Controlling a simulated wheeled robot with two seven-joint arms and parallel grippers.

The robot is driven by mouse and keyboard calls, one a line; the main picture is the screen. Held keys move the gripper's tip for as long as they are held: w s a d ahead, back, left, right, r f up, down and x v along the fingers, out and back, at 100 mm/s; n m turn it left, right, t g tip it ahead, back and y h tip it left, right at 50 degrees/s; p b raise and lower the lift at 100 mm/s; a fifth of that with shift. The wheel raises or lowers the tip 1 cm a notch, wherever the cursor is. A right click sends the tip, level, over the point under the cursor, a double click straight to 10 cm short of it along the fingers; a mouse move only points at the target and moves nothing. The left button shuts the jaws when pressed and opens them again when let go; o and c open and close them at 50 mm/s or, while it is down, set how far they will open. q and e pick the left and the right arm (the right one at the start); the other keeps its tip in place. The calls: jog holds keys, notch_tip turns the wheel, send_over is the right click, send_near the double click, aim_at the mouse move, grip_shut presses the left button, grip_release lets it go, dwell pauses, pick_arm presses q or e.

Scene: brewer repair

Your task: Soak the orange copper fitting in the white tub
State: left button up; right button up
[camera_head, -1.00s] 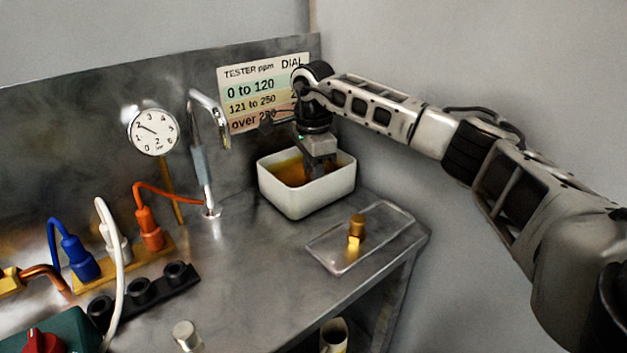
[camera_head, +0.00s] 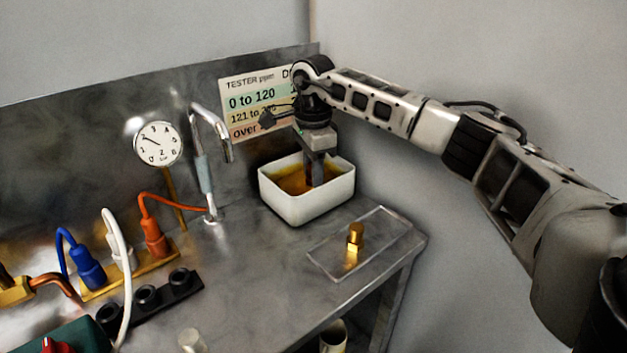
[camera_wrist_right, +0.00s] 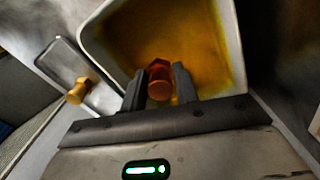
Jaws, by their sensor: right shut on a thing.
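The white tub (camera_head: 325,204) stands on the metal counter and holds amber liquid (camera_head: 290,179). My right gripper (camera_head: 312,178) reaches down into the tub from above. In the right wrist view, its two fingers (camera_wrist_right: 158,86) are shut on the orange copper fitting (camera_wrist_right: 159,78), which shows between them over or in the liquid. I cannot tell how deep the fitting sits. In the head view the fitting is hidden by the gripper and the tub. My left gripper is not in view.
A clear tray (camera_head: 385,236) with a brass fitting (camera_head: 355,236) lies right of the tub, near the counter edge. A tap (camera_head: 208,170), gauge (camera_head: 158,144) and tester chart (camera_head: 250,101) are behind. Blue (camera_head: 88,268) and orange (camera_head: 155,240) plugs stand at left.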

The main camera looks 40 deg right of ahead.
jog(key=shift+r+p, duration=0.55)
jog(key=shift+r, duration=0.4)
jog(key=shift+r+p, duration=0.6)
jog(key=shift+r, duration=0.05)
notch_tip(320, 180, up, 3)
jog(key=p, duration=0.2)
jog(key=shift+r+p, duration=0.1)
jog(key=shift+p, duration=0.3)
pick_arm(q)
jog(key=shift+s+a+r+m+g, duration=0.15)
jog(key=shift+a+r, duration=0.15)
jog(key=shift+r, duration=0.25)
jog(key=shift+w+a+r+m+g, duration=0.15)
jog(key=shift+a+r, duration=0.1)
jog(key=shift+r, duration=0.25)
pick_arm(e)
jog(key=shift+r, duration=0.2)
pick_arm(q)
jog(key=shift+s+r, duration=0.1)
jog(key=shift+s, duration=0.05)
